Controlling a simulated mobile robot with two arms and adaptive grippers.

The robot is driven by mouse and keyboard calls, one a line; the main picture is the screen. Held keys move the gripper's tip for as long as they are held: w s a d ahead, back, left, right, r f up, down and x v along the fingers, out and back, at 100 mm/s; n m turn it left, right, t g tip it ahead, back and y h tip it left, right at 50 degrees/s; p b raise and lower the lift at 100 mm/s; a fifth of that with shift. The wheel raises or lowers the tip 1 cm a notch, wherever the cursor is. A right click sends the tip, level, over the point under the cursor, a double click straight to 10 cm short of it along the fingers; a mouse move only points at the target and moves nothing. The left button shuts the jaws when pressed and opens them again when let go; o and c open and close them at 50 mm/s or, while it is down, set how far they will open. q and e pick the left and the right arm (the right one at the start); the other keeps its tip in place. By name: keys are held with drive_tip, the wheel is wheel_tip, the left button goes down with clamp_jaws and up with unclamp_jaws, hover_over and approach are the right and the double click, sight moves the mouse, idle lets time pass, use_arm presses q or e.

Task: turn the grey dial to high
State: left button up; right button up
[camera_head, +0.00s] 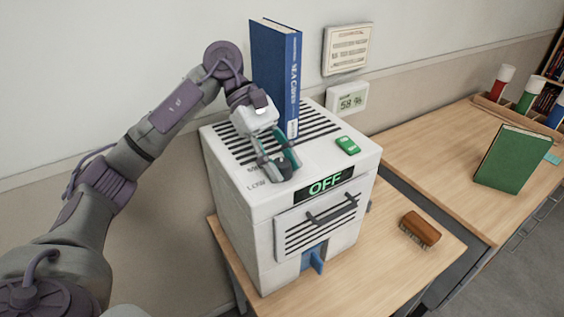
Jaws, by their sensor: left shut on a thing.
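The white box-shaped machine (240,190) stands on a wooden table. Its display (325,186) reads OFF in green. The grey dial (282,174) sits on the machine's top near the front left corner, mostly covered by my fingers. The labels LOW and a partly hidden one starting with M show to its left; a high mark is not visible. My left gripper (278,163) comes down from above and is shut on the dial. I cannot tell which way the dial points. My right gripper is not in view.
A blue book (275,75) stands upright on the machine's top, close behind my left gripper. A green object (348,145) lies to the right on the top. A brown brush (420,229) lies on the table. A green book (512,158) stands on the right table.

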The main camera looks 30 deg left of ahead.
use_arm(q)
drive_tip(key=o, duration=1.1)
drive_tip(key=shift+o, duration=0.2)
drive_tip(key=v, duration=1.2)
